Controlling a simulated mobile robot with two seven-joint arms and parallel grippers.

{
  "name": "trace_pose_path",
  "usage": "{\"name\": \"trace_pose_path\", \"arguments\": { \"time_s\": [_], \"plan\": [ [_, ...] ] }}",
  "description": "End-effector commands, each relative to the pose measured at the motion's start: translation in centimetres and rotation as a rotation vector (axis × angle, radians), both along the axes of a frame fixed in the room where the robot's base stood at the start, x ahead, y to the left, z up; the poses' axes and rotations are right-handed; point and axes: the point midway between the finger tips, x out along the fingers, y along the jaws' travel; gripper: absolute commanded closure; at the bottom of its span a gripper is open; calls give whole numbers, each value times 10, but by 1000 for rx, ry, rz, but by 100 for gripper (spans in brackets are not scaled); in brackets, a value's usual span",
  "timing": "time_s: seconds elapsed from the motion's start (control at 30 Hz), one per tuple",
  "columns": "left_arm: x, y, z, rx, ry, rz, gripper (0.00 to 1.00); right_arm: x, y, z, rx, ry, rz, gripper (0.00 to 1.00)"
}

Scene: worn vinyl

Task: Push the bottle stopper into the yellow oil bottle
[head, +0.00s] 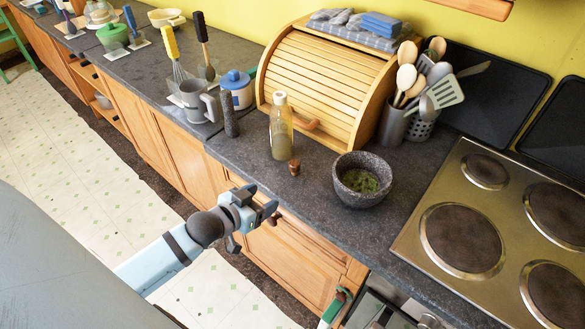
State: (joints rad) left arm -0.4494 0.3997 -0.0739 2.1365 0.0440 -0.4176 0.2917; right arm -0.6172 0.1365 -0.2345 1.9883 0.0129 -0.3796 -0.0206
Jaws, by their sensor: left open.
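The yellow oil bottle (281,131) stands upright on the dark countertop, in front of the wooden bread box. It is clear with a yellowish tint, with a pale top. A small brown bottle stopper (294,168) stands on the counter just right of and nearer than the bottle, apart from it. My left gripper (262,216) is open and empty at the counter's front edge, left of and nearer than the stopper, touching neither object. My right gripper is not in view.
A stone mortar with green contents (361,181) stands right of the stopper. A dark pestle (230,115) stands upright left of the bottle. The wooden bread box (330,80) is close behind. A stove (470,238) lies to the right. The counter's front strip is clear.

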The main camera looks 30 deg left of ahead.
Motion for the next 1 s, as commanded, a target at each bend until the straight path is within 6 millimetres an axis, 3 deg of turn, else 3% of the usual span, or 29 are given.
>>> {"name": "trace_pose_path", "arguments": {
  "time_s": [0.03, 0.17, 0.5, 0.77, 1.0],
  "plan": [
    [9, 9, 5, -1, -26, 4, 36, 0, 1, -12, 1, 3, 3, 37],
    [24, 15, 17, -12, -47, 13, 36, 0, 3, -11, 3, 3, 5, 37],
    [83, 6, -1, -12, -45, 15, 36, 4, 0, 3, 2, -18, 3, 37],
    [102, 2, -6, -12, -44, 13, 36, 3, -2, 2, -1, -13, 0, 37],
    [136, -6, -13, -12, -43, 15, 36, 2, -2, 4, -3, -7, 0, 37]
  ]
}}
